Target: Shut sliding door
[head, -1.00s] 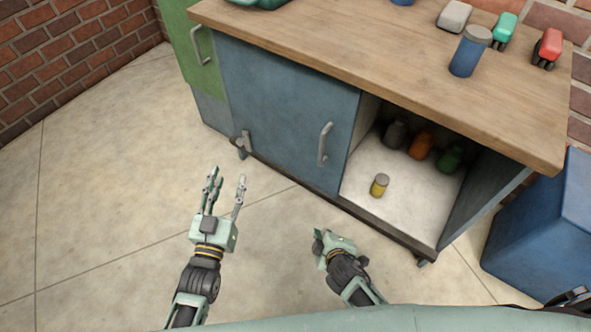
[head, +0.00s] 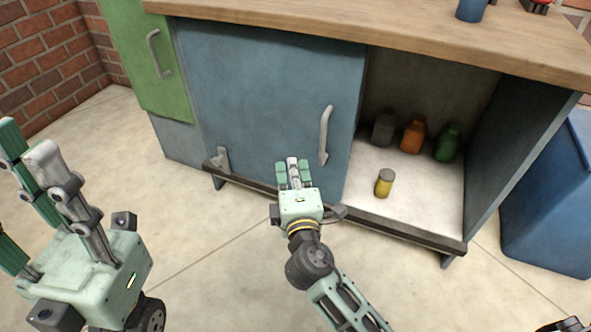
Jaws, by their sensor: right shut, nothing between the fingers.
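The blue-grey sliding door (head: 262,95) covers the left part of the cabinet front under the wooden worktop. The right part of the cabinet stands open. A grey bar handle (head: 325,135) is upright near the door's right edge. My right gripper (head: 293,172) is shut and empty, in front of the door's lower part, left of and below the handle. I cannot tell whether it touches the door. My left gripper (head: 30,165) is large and near at the left edge, its fingers spread apart, with nothing seen between them.
Inside the open part stand a yellow jar (head: 384,183) near the front and dark, orange (head: 413,135) and green bottles behind. A dark bottom rail (head: 400,232) runs along the front. A blue bin (head: 550,200) stands at right, a green panel (head: 150,60) at left. The floor in front is clear.

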